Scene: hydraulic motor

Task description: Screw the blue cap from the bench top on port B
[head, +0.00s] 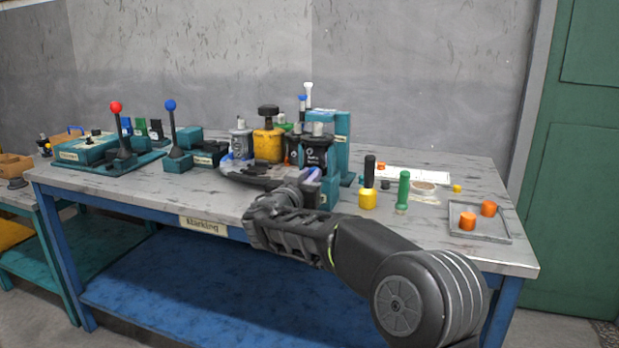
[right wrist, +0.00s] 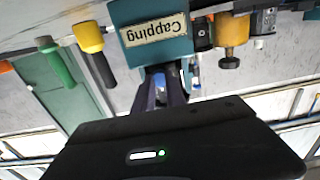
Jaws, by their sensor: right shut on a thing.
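My right gripper (head: 268,175) reaches over the front middle of the bench, beside the teal capping stand (head: 342,135). In the right wrist view its fingers (right wrist: 164,76) are closed around a small blue piece, which looks like the blue cap (right wrist: 160,92), mostly hidden between them. The stand's block with the "Capping" label (right wrist: 155,32) is just beyond the fingertips. Dark bodies with pale labels (head: 314,153) stand at the capping stand. I cannot make out port B or whether the cap touches it. My left gripper is not in view.
Yellow-based (head: 367,199) and green (head: 403,190) handled tools stand right of the gripper. A tray (head: 482,235) with orange caps (head: 467,221) is at the bench's right end. A red-knobbed lever (head: 116,107) and a blue-knobbed lever (head: 170,105) rise on the left.

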